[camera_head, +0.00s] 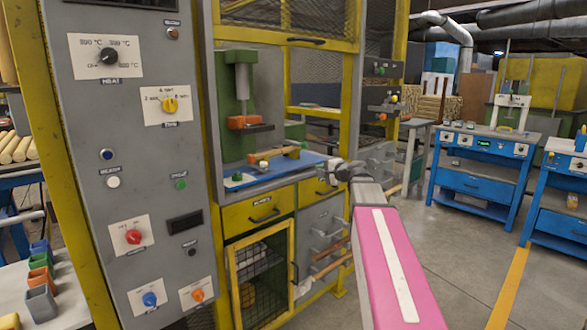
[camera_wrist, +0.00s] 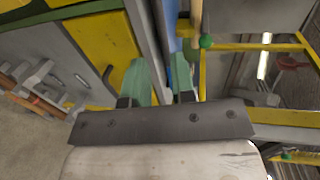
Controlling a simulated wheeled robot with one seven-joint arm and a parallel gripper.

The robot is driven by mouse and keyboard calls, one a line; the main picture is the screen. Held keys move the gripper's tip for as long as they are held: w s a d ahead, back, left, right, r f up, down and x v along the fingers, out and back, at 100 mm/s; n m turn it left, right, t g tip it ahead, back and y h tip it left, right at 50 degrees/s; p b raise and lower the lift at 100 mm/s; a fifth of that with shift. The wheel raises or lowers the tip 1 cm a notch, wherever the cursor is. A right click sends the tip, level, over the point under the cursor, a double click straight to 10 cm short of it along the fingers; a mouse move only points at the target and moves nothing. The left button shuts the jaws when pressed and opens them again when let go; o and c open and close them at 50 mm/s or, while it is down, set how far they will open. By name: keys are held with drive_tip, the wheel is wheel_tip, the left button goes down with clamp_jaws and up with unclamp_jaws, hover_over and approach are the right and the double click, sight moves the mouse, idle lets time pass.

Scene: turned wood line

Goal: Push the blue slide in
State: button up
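The blue slide (camera_head: 292,171) is a flat blue plate in the machine bay, above the yellow drawers. A wooden bar with an orange part and a green knob (camera_head: 238,176) are on it. Its right end reaches the bay's front right, close to my gripper (camera_head: 340,168). In the wrist view the slide is a narrow blue strip (camera_wrist: 183,72) behind the right finger. My gripper (camera_wrist: 163,82) shows there with two greenish fingers a little apart, nothing clearly held between them. I cannot tell whether a finger touches the slide.
A grey control panel (camera_head: 125,215) with knobs stands left of the bay. A green press (camera_head: 238,100) rises above the slide. Yellow frame posts (camera_head: 398,50) flank the bay. Blue workbenches (camera_head: 480,170) stand at right, with open floor (camera_head: 450,240) before them.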

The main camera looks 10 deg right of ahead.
sight(302, 169)
drive_tip(key=x, duration=1.1)
